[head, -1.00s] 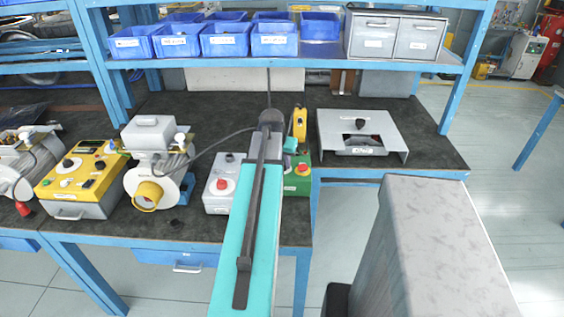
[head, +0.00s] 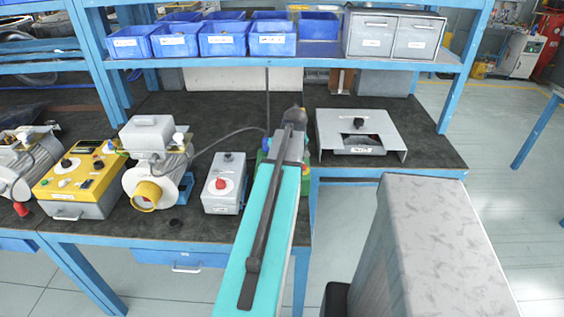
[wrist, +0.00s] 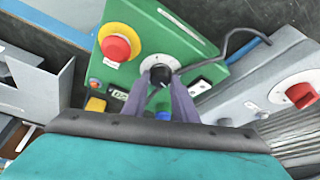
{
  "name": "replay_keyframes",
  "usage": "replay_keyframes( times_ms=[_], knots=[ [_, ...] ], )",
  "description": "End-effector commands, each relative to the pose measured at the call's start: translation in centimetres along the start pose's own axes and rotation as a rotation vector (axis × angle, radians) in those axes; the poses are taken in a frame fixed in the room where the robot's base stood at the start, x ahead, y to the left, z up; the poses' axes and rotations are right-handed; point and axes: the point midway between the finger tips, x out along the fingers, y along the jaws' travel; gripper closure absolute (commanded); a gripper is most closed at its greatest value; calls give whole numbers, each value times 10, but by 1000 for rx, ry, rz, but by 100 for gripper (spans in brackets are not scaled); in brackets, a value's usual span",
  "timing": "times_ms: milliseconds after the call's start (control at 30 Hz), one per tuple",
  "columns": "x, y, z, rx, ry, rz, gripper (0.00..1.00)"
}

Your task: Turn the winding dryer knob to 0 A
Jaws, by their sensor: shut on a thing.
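The winding dryer seems to be the green box (wrist: 180,35) in the wrist view, with a black knob (wrist: 160,74) on a white dial. My gripper (wrist: 159,84) is shut on the knob, one finger at each side. The dial's markings are too small and too covered to read, so the knob's setting cannot be told. In the head view my arm hides most of the green box and the gripper.
Further left are a motor (head: 150,165) and a yellow-topped control box (head: 75,185). A grey metal cover (head: 385,125) is at the right. Blue bins (head: 225,42) line the shelf above. A dark cable passes beside the green box.

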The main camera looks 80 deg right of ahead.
Motion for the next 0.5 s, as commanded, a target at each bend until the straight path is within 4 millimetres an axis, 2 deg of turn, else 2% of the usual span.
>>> replay_keyframes(
  times_ms=[500],
  knots=[
    [2,5,0,-380,-4,-161,97]
  ],
)
